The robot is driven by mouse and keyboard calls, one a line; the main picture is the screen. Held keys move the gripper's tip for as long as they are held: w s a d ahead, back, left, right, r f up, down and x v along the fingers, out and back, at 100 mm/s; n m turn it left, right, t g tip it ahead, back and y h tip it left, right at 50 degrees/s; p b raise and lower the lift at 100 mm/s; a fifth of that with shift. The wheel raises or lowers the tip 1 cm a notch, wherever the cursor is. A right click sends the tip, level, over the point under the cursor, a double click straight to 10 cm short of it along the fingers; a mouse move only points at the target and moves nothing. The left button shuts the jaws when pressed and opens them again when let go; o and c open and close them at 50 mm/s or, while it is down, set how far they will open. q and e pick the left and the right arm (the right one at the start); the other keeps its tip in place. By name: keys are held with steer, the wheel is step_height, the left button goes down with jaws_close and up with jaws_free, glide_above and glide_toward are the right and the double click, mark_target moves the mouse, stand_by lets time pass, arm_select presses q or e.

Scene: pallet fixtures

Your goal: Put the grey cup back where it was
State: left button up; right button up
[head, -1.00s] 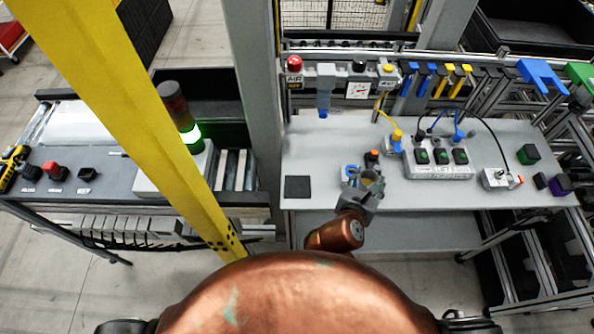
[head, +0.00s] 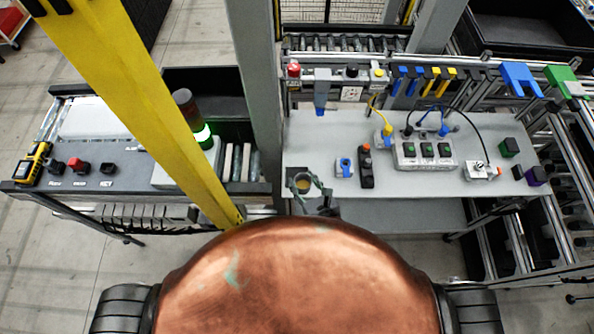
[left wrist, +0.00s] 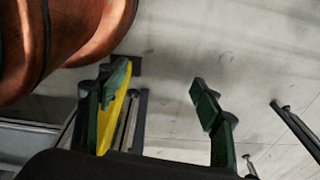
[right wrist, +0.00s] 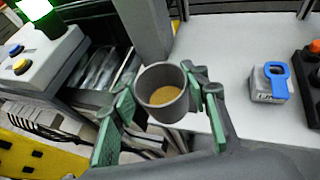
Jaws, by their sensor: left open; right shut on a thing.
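The grey cup (right wrist: 163,84), with something brownish inside, is held between the fingers of my right gripper (right wrist: 160,112). The right gripper is shut on it. I cannot tell whether the cup touches the mat. My left gripper (left wrist: 160,100) is open and empty, above bare floor; it does not show in the head view.
On the table (head: 320,140) stand a small box with a blue clip (head: 343,167), a black box with an orange button (head: 366,167) and a grey switch block (head: 424,153). A grey post (head: 258,100) and a yellow beam (head: 135,100) stand to the left.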

mark_target(302, 175)
steer(key=x, duration=0.4)
steer(key=shift+w+d, duration=0.25)
steer(key=shift+w, duration=0.35)
steer(key=w+f, duration=0.2)
steer(key=w+a+f, duration=0.1)
steer(key=w+f, duration=0.1)
steer(key=f, duration=0.1)
steer(key=shift+w+f, duration=0.55)
step_height(302, 175, down, 2)
steer(key=shift+a+f, duration=0.1)
steer(key=shift+f, duration=0.15)
arm_select(q)
steer(key=shift+s+d+f, duration=0.15)
steer(key=shift+s+f, duration=0.1)
steer(key=shift+s, duration=0.35)
arm_select(e)
steer(key=shift+w+f, duration=0.1)
steer(key=shift+f, duration=0.3)
steer(key=shift+f, duration=0.1)
steer(key=shift+f+b, duration=0.1)
steer(key=shift+b, duration=0.2)
steer(key=o, duration=1.2)
